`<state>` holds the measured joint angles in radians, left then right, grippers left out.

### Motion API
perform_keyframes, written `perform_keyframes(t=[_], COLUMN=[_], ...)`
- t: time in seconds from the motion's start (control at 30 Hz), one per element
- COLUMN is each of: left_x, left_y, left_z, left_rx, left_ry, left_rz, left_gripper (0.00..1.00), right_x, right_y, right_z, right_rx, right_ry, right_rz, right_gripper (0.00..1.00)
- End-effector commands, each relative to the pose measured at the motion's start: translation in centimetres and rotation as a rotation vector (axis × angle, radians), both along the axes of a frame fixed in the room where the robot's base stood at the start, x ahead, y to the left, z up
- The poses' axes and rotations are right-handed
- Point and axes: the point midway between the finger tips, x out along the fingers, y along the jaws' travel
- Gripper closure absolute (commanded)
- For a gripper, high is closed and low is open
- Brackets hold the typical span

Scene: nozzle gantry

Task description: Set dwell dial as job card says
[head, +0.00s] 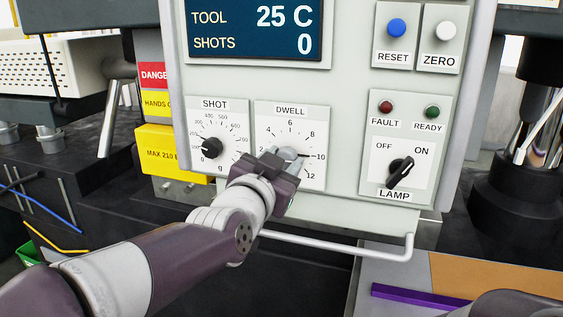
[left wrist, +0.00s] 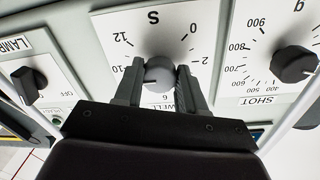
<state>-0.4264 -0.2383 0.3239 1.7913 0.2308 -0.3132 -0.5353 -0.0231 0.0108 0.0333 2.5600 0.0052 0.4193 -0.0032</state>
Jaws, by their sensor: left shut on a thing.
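The DWELL dial (head: 289,153) is a grey round knob on a white scale plate (head: 312,117) marked up to 12. My left gripper (head: 282,160) is shut on this knob and covers the lower left of its plate. In the left wrist view the knob (left wrist: 160,72) sits between the two fingers (left wrist: 160,82), with the scale upside down and 10, 12, 0, 2 and 6 readable around it. The dial's exact pointer direction is hard to tell; a line in the head view lies towards 10. No job card is readable. My right gripper is not in view.
The SHOT dial (head: 211,147) is close on the left. The LAMP switch (head: 400,172) is on the right, turned towards ON. A display (head: 256,30) reads TOOL 25 C, SHOTS 0. A pale rail (head: 340,247) runs below the panel. A purple bar (head: 430,300) lies lower right.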

Motion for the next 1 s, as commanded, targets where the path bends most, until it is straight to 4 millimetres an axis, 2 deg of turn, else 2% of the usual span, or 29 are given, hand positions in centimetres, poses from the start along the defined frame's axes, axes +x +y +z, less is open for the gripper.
perform_keyframes(t=[0.3,0.33,0.4,0.67,0.77,1.0], left_x=[0.0,0.0,0.0,-0.1,-0.6,-5.3], left_y=[0.0,0.0,0.0,0.0,0.2,1.9], left_z=[0.2,0.2,0.2,0.1,0.0,-0.2], left_rx=[-0.002,-0.002,-0.002,-0.002,-0.002,-0.004], left_ry=[-0.005,-0.005,-0.004,-0.002,-0.002,-0.004], left_rz=[0.000,0.000,0.001,0.000,0.000,-0.002], left_gripper=[0.91,0.50,0.35,0.35,0.35,0.35], right_x=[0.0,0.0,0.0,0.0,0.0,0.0], right_y=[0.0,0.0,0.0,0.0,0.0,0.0], right_z=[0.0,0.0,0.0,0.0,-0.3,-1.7], right_rx=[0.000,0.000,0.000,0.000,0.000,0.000], right_ry=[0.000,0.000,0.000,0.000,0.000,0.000], right_rz=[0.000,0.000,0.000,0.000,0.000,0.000], right_gripper=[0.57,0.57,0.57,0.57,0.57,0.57])
